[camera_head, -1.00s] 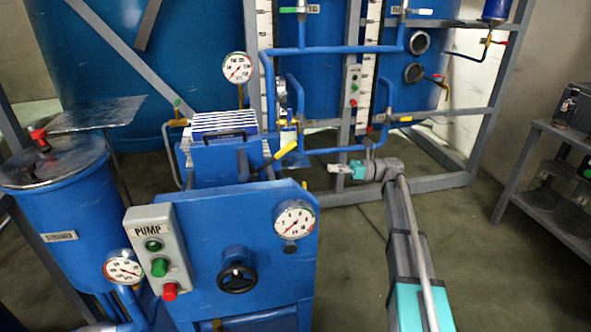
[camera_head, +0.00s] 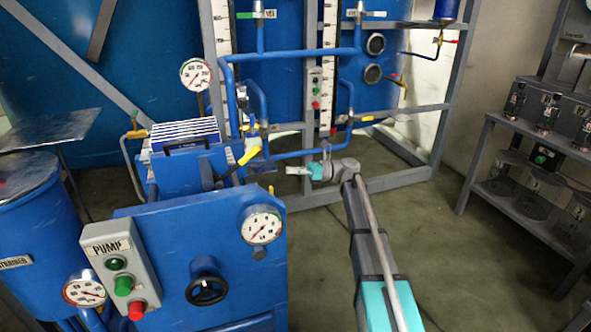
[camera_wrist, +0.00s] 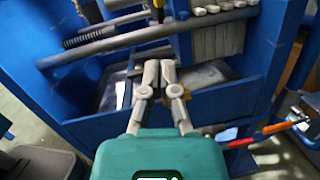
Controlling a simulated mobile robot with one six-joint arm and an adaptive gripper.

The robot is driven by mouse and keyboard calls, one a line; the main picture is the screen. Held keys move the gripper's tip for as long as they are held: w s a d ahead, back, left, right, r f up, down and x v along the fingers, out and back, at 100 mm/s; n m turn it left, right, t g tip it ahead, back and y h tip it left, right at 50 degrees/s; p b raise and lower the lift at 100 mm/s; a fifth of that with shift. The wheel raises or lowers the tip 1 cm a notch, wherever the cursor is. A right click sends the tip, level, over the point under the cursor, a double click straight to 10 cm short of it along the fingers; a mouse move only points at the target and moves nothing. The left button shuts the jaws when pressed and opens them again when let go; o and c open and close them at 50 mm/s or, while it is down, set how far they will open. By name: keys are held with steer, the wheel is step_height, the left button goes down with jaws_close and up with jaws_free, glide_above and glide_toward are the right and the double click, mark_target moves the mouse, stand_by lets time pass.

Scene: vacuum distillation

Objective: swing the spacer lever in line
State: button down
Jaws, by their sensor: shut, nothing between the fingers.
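A lever with a yellow grip (camera_head: 249,155) sticks up at a slant from the right end of the blue filter press (camera_head: 190,165). It is probably the spacer lever. My gripper (camera_head: 290,170) is a short way right of the yellow grip, apart from it, pointing left toward the press. In the wrist view my gripper (camera_wrist: 158,66) is shut and empty, its fingertips together over the blue press frame. A yellow piece (camera_wrist: 157,18) shows beyond the fingertips at the top edge; I cannot tell whether it is the same lever.
The pump panel (camera_head: 119,268) and black handwheel (camera_head: 206,281) are on the press front. Blue pipes and the frame rise behind my gripper. In the wrist view, white-edged plates (camera_wrist: 217,42) and a red handle (camera_wrist: 283,127) are close by.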

steer(key=p, duration=0.2)
glide_toward(236, 166)
steer(key=a, duration=0.1)
steer(key=shift+w+a+r+p, duration=0.15)
steer(key=shift+a+r+p, duration=0.8)
steer(key=shift+r+p, duration=0.1)
steer(key=shift+a, duration=0.1)
